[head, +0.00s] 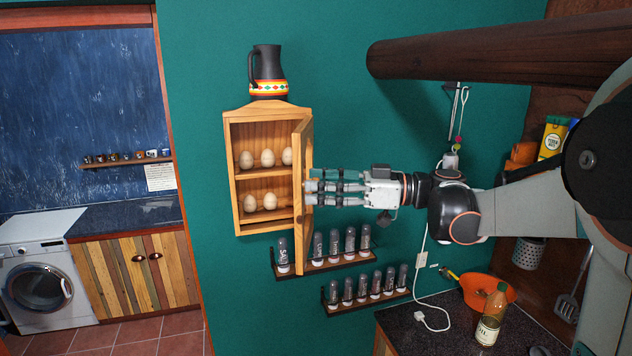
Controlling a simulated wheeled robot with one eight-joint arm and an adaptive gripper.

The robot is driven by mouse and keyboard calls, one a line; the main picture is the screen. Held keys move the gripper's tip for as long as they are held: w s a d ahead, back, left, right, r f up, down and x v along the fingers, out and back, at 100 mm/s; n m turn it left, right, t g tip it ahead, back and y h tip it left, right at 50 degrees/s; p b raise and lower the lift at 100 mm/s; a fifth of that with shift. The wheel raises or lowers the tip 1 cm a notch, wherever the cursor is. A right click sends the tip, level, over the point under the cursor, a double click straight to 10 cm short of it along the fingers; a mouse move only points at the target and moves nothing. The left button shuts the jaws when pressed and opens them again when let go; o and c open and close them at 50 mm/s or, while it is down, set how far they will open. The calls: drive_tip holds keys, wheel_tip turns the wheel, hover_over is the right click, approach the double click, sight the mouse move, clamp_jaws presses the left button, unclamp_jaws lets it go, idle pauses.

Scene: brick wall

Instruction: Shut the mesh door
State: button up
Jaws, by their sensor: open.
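The small wooden wall cabinet (236,190) hangs on the green wall, with several eggs on its two shelves. Its mesh door (302,150) is hinged on the right side and stands open, seen nearly edge-on, so its mesh hardly shows. My gripper (314,187) reaches in from the right, with its fingers pointing left at the door's outer side. The fingertips are at or very near the door frame; I cannot tell if they touch. The fingers are spread and hold nothing.
A dark jug (268,75) stands on top of the cabinet. Two spice racks (318,266) (368,300) with several jars hang below it. A thick wooden beam (480,55) runs above my arm. An oil bottle (491,318) and orange bowl (488,290) stand on the counter at lower right.

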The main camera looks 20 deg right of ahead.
drive_tip(key=shift+w+a, duration=0.25)
drive_tip(key=shift+a, duration=0.3)
clamp_jaws()
drive_tip(key=shift+a, duration=0.1)
